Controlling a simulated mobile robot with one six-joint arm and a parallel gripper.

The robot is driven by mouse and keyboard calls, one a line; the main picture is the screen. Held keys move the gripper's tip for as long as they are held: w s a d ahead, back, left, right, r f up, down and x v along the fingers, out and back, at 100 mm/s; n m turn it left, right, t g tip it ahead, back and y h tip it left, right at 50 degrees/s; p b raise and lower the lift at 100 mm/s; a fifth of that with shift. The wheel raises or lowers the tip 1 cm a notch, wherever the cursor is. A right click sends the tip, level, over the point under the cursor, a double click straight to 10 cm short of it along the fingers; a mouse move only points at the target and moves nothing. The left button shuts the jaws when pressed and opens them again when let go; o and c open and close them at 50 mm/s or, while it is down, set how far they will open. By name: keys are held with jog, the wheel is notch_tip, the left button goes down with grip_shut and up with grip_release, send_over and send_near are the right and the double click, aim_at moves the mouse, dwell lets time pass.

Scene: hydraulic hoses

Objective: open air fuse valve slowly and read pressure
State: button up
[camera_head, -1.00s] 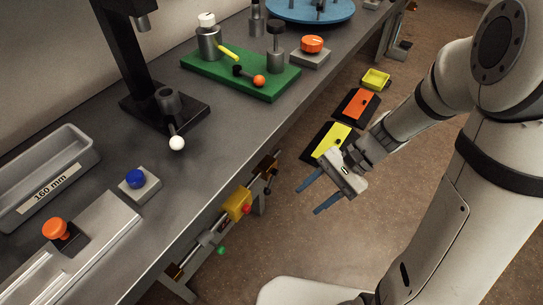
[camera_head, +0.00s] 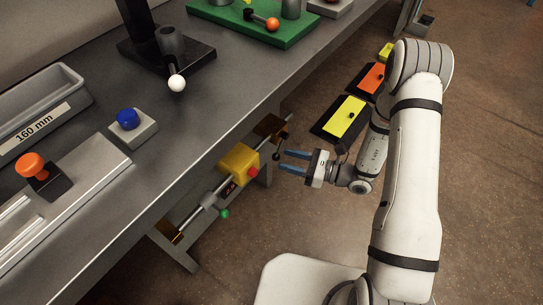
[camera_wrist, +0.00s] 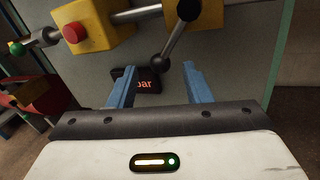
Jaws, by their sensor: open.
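A lever with a black ball knob (camera_wrist: 161,62) stands out from the pipework under the bench; the knob also shows in the head view (camera_head: 277,156). It looks like the valve handle. My gripper (camera_head: 281,161) is open, with blue fingers pointing at the lever. In the wrist view the knob lies between the two fingertips (camera_wrist: 159,68), apparently not gripped; the exact depth is unclear.
A yellow block (camera_head: 239,163) with a red button (camera_head: 252,172) sits left of the lever. A green knob (camera_head: 224,213) is farther along the pipe. The metal bench (camera_head: 190,112) overhangs above. Floor to the right is open, with yellow and orange cases (camera_head: 344,118).

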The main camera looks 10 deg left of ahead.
aim_at(278, 158)
jog(key=shift+w+a+b, duration=0.15)
jog(key=shift+a+b, duration=0.55)
jog(key=shift+a, duration=2.5)
jog(key=shift+c, duration=0.5)
grip_shut()
